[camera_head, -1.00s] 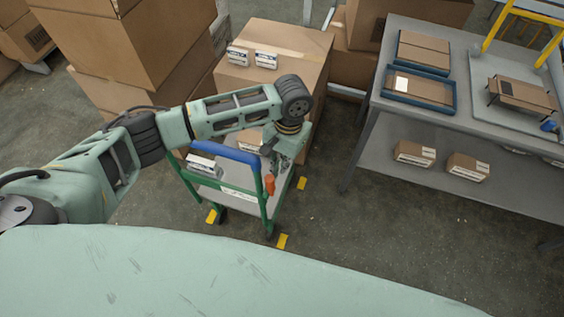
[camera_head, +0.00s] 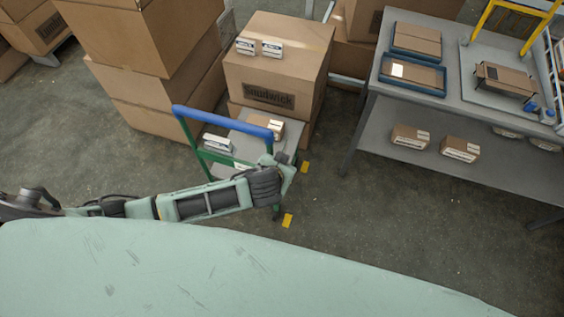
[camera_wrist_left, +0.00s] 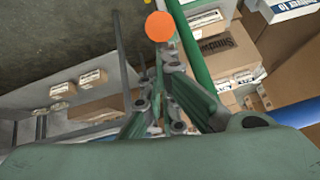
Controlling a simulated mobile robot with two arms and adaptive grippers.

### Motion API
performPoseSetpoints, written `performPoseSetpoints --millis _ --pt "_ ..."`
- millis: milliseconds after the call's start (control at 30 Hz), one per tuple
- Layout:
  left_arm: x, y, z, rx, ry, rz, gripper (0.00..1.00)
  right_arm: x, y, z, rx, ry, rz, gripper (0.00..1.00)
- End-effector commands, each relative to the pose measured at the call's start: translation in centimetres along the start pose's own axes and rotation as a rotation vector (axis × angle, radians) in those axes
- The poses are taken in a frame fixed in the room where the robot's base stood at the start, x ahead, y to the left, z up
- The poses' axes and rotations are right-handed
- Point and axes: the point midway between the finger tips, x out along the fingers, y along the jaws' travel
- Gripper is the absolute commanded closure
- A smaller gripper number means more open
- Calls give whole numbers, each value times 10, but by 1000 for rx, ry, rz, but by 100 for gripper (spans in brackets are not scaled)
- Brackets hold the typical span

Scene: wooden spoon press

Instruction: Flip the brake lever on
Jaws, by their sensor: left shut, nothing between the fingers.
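The cart has a blue handle bar (camera_head: 222,122), a green frame and a grey deck. The orange knob (camera_wrist_left: 160,26) of the brake lever shows at the top of the left wrist view, beside a green cart post (camera_wrist_left: 190,45). In the head view, my arm hides the lever. My left gripper (camera_wrist_left: 166,66) is shut and empty, its fingertips just below the knob in the wrist picture; whether they touch it is unclear. In the head view, my left arm lies low across the near side of the cart. My right gripper is not in view.
Small boxes (camera_head: 217,143) lie on the cart deck. A large carton (camera_head: 275,60) stands behind it, with stacked cartons to the left. A grey workbench (camera_head: 400,105) with trays and boxes is at the right. Yellow marks (camera_head: 287,220) lie on the floor, which is open between cart and bench.

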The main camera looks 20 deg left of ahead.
Motion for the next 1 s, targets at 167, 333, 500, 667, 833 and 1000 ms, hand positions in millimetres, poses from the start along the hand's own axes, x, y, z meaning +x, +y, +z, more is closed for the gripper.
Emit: performPoseSetpoints --millis 167,333,500,667,833,1000 --pt "0 4 16 -7 75 -14 100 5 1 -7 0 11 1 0" --pt "-1 6 28 -5 73 -15 100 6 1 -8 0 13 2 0" --pt "-1 7 35 -4 74 -16 100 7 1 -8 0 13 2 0" --pt "0 7 39 -3 74 -16 100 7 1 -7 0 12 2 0" --pt "0 8 41 -2 73 -16 100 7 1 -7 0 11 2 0" --pt "0 8 43 -2 70 -15 100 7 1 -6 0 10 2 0"
